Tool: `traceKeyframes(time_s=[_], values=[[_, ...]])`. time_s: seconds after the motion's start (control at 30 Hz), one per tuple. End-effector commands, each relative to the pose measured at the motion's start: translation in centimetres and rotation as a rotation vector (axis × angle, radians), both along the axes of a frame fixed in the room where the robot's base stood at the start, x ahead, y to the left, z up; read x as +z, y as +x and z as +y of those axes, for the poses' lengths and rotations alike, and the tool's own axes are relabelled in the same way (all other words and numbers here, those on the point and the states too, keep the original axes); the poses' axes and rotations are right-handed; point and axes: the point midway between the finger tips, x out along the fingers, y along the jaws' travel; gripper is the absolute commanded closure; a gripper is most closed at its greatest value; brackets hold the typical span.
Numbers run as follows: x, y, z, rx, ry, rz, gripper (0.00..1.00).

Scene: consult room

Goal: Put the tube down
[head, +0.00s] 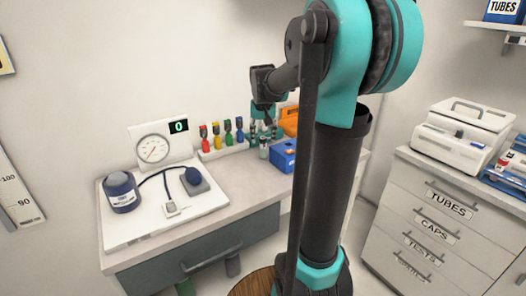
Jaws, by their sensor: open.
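My gripper (265,136) is open, low over the back right part of the desk, seen small and partly behind my own arm. A small pale tube-like thing (264,152) shows just below its fingertips, beside a blue box. I cannot tell whether the fingers touch it. A white rack (222,152) left of my gripper holds several upright items with red, yellow, green and blue tops.
The desk (237,182) has bare room in front of the rack. A blue box (283,155) and an orange case (289,121) are close to my gripper. A drawer cabinet (440,215) stands right.

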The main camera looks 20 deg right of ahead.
Motion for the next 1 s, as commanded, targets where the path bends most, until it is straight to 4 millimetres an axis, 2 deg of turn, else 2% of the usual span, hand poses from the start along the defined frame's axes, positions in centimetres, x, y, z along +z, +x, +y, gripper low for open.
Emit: traceKeyframes(time_s=[0.17, 0.5, 0.8, 0.87, 1.0], values=[[-1.0, 0.2, -0.1, 0.000, 0.000, 0.000, 0.53], [-5.1, 1.4, -0.3, -0.001, 0.000, 0.000, 0.53], [-5.7, 1.5, -0.3, 0.000, 0.000, 0.000, 0.53], [-5.7, 1.5, -0.3, 0.000, 0.000, 0.000, 0.58], [-5.7, 1.5, -0.3, 0.000, 0.000, 0.000, 0.75]])
